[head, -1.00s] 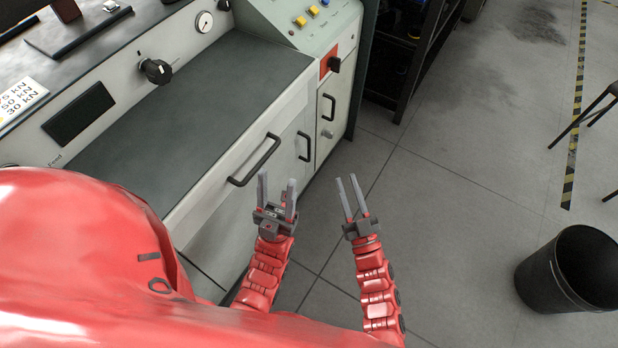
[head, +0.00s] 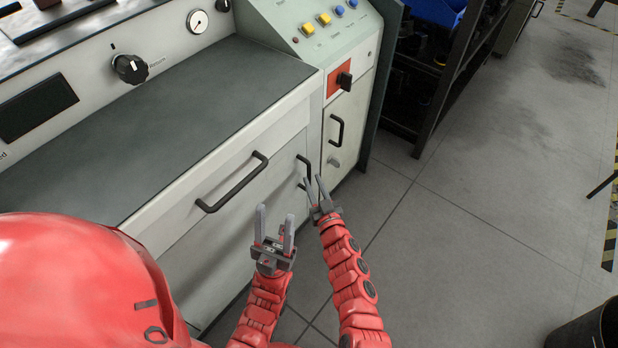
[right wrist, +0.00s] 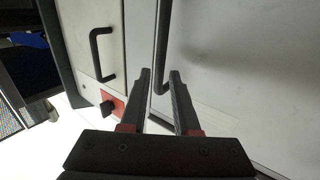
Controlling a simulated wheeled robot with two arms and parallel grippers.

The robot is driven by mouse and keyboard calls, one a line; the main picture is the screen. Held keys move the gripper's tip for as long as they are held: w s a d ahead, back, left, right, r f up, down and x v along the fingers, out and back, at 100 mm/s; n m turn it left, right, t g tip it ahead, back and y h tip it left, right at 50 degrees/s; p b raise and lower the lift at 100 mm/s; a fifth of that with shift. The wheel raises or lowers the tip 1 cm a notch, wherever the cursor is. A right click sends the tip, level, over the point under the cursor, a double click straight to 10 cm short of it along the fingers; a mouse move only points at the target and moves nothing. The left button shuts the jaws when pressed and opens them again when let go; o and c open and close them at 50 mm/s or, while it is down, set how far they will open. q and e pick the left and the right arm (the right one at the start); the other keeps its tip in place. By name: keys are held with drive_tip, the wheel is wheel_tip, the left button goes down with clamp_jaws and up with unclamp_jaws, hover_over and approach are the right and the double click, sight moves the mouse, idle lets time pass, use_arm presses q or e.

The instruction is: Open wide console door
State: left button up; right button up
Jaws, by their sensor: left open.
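The wide console door (head: 235,235) is the pale grey front panel below the drawer and appears closed. Its vertical black handle (head: 302,165) is near its right edge. It also shows in the right wrist view (right wrist: 163,45), lined up with the gap between the fingertips. My right gripper (head: 314,190) is open at the handle's lower part in the head view. In the right wrist view its fingers (right wrist: 159,75) stand apart; I cannot tell whether the handle is between them or just beyond. My left gripper (head: 275,228) is open and empty, in front of the door.
A drawer handle (head: 233,182) juts out above the door. A narrow door with its own handle (head: 337,131) and a red switch plate (head: 338,80) is to the right. A dark shelf (head: 440,75) stands beyond. A black bin (head: 590,330) is at lower right; the floor between is clear.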

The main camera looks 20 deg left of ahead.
sight(310, 174)
drive_tip(key=b+x, duration=0.2)
drive_tip(key=x, duration=0.2)
drive_tip(key=shift+f, duration=0.1)
drive_tip(key=shift+w+a, duration=0.15)
drive_tip(key=shift+w, duration=0.1)
drive_tip(key=shift+c, duration=0.3)
clamp_jaws()
idle(0.8)
